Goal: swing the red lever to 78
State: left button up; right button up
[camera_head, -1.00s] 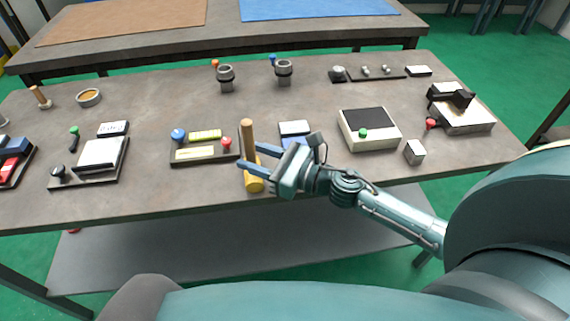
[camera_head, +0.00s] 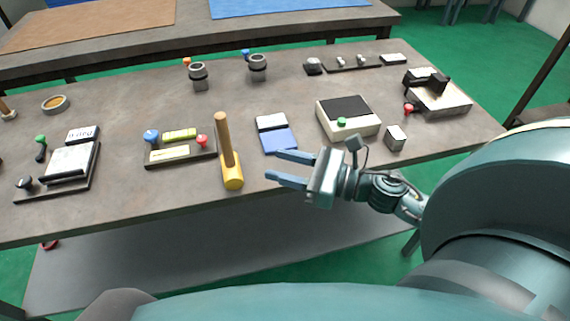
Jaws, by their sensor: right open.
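A red ball-topped lever (camera_head: 202,141) stands at the right end of a dark base (camera_head: 208,152), which also carries a blue ball-topped lever (camera_head: 151,136) and two yellow label plates. Another red knob (camera_head: 409,109) sits at the left side of a metal block device at the far right. I cannot read any 78. My right gripper (camera_head: 273,165) is open and empty, its fingers pointing left over the table's front part. It is right of the red lever on the dark base, apart from it. My left gripper is not in view.
A yellow-headed mallet (camera_head: 233,178) with a wooden handle stands between my right gripper and the dark base. A blue and white pad (camera_head: 277,141) lies just behind the gripper. A cream box with a green knob (camera_head: 342,122) stands farther right.

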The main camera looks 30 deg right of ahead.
aim_at(408, 108)
jog(key=k+l, duration=0.75)
jog(key=l, duration=0.25)
